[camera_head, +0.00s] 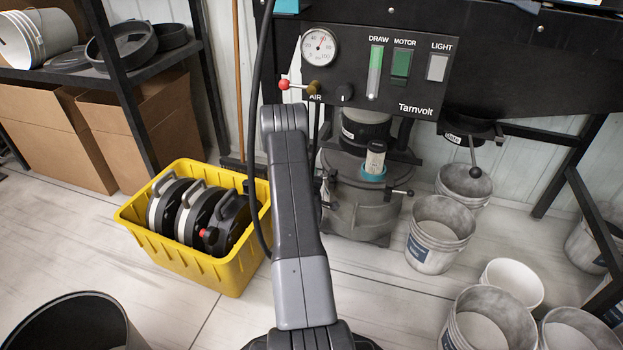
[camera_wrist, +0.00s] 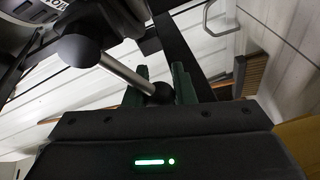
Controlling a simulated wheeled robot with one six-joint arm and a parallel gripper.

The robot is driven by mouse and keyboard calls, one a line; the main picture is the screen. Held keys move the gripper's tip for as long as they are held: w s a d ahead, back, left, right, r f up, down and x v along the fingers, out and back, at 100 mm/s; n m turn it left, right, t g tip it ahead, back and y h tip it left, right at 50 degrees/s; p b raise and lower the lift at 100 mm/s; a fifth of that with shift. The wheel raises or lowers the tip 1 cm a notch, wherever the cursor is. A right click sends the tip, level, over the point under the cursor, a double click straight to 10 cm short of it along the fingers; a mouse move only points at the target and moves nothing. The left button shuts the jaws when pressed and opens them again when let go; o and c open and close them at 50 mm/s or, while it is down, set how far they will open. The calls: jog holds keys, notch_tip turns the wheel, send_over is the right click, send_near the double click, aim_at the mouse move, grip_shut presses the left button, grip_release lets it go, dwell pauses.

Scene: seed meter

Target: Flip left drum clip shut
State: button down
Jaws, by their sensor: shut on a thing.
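The grey seed drum (camera_head: 350,215) stands under the meter's panel, partly behind my arm. A clip lever with dark ball ends (camera_head: 400,192) shows on its right side. The left side is mostly hidden by my arm in the head view, and my gripper is hidden there too. In the wrist view, a short silver rod (camera_wrist: 118,72) has a large dark ball at one end and a smaller one at the other; it looks like the left drum clip. The green fingers of my gripper (camera_wrist: 160,88) are shut on the smaller ball end.
A yellow crate (camera_head: 190,258) with several dark discs stands left of my arm. White buckets (camera_head: 440,232) stand at the right. The panel (camera_head: 370,60) carries a gauge and a red-knobbed air lever (camera_head: 298,86). A dark round bin (camera_head: 75,325) is at the lower left.

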jog(key=shift+s+d+f+n+g+h, duration=0.3)
jog(key=shift+d+f+n, duration=0.35)
jog(key=shift+n, duration=0.5)
jog(key=shift+s+d+f+n+g+h, duration=0.1)
jog(key=shift+d+f+n+g+h, duration=0.3)
jog(key=shift+f+n, duration=0.55)
jog(key=shift+s+d+f+n+g+h, duration=0.2)
jog(key=shift+d+f+n+g, duration=0.3)
jog(key=shift+n, duration=0.8)
jog(key=shift+d, duration=0.15)
jog(key=c, duration=1.2)
grip_release()
jog(key=p+v, duration=0.4)
jog(key=v, duration=0.9)
jog(key=shift+s, duration=0.4)
